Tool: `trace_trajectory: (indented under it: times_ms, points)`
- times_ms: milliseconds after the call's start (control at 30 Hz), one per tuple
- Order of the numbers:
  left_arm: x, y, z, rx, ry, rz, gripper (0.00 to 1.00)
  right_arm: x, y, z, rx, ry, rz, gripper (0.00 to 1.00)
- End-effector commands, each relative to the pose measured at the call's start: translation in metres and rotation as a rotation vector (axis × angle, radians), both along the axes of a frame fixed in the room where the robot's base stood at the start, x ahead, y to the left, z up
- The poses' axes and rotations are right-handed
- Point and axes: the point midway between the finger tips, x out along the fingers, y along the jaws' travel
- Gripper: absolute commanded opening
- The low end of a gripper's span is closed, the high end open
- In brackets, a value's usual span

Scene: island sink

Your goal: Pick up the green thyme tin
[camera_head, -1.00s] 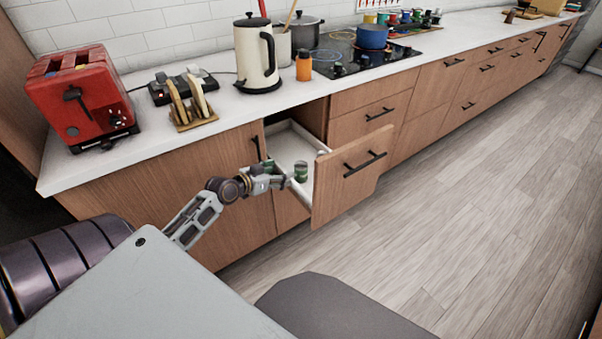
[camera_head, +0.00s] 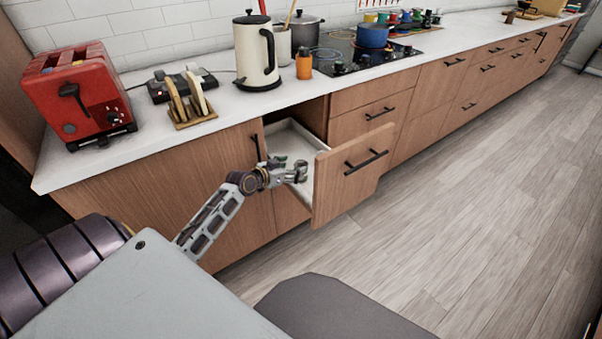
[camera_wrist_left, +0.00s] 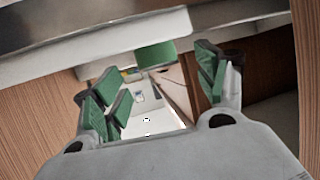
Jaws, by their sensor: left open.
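The drawer (camera_head: 320,185) is pulled out below the counter. My left gripper (camera_head: 297,171) reaches into it, low over its interior. In the left wrist view the two green-padded fingers (camera_wrist_left: 160,90) stand apart, open. My right gripper is not in view.
The wooden drawer front (camera_head: 352,170) stands close to the right of my gripper. On the counter above are a red toaster (camera_head: 78,95), a toast rack (camera_head: 190,100), a cream kettle (camera_head: 257,55), an orange jar (camera_head: 304,64) and a blue pot (camera_head: 373,35). The floor is clear.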

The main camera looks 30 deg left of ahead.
Motion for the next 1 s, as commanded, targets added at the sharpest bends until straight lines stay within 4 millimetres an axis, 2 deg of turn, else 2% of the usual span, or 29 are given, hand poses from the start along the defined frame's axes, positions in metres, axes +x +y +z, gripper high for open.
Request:
trace_trajectory:
  times_ms: [167,633,833,1000]
  points:
    - [0.005,-0.001,-0.002,0.000,0.000,-0.001,0.73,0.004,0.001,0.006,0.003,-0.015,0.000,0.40]
    - [0.008,-0.002,-0.004,0.000,0.000,0.000,0.73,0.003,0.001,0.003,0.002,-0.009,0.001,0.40]
    - [0.018,-0.004,-0.010,-0.001,-0.001,0.000,0.73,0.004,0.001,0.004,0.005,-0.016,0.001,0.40]
    - [0.030,-0.007,-0.016,-0.001,0.000,0.000,0.73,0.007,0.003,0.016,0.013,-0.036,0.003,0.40]
